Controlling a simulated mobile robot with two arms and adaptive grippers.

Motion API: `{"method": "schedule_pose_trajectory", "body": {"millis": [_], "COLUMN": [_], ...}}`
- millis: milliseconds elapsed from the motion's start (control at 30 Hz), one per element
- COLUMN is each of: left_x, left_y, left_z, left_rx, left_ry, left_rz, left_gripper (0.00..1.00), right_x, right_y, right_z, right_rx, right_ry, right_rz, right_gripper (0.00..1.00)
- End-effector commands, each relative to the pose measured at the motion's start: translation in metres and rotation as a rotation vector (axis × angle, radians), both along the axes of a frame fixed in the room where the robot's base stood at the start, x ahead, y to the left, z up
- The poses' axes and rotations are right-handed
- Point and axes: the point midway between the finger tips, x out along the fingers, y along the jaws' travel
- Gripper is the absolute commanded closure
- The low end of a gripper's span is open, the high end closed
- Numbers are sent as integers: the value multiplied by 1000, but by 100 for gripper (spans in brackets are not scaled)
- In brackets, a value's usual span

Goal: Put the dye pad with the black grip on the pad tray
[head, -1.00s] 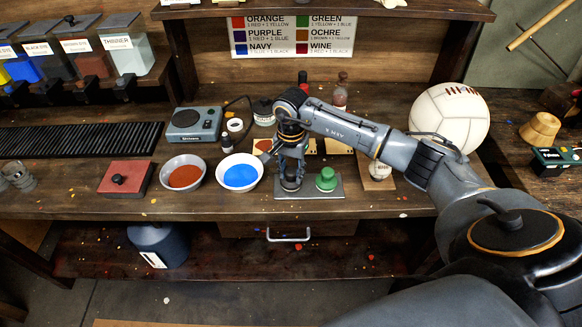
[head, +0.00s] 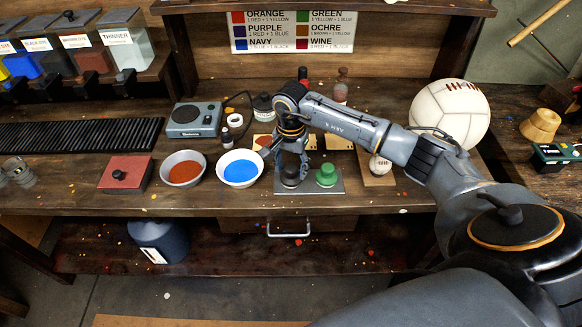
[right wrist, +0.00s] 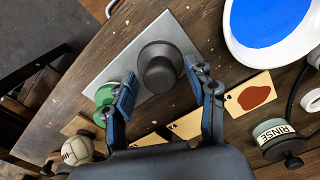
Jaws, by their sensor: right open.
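The dye pad with the black grip (head: 290,181) sits on the left part of the grey pad tray (head: 309,189). In the right wrist view its dark round grip (right wrist: 160,68) stands on the grey tray (right wrist: 171,28). My right gripper (head: 291,168) is above it, with the fingers open and apart on either side of the grip. The open fingers also show in the right wrist view (right wrist: 161,76). A green-gripped pad (head: 326,178) sits on the tray to the right; one finger partly covers it in the right wrist view. My left gripper is out of view.
A bowl of blue dye (head: 240,170) and a bowl of rust dye (head: 183,169) stand left of the tray. A red pad box (head: 126,173) is further left. A small ball (head: 380,165) on a wooden board and a large white ball (head: 450,112) are to the right.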

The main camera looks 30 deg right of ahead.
Motion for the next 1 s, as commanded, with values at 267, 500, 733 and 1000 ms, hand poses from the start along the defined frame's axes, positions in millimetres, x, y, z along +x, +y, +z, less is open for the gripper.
{"method": "schedule_pose_trajectory", "body": {"millis": [267, 500, 733, 1000], "left_x": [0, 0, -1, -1], "left_y": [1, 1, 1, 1], "left_z": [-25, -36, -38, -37], "left_rx": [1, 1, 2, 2], "left_ry": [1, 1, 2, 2], "left_rz": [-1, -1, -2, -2], "left_gripper": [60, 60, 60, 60], "right_x": [2, 2, 1, 1], "right_y": [-1, 0, -1, -1], "right_z": [56, 99, 114, 114], "right_rx": [-1, -2, -2, -2], "right_ry": [-9, -6, -1, -1], "right_rz": [2, 0, 0, 0], "right_gripper": [44, 44, 44, 44]}}
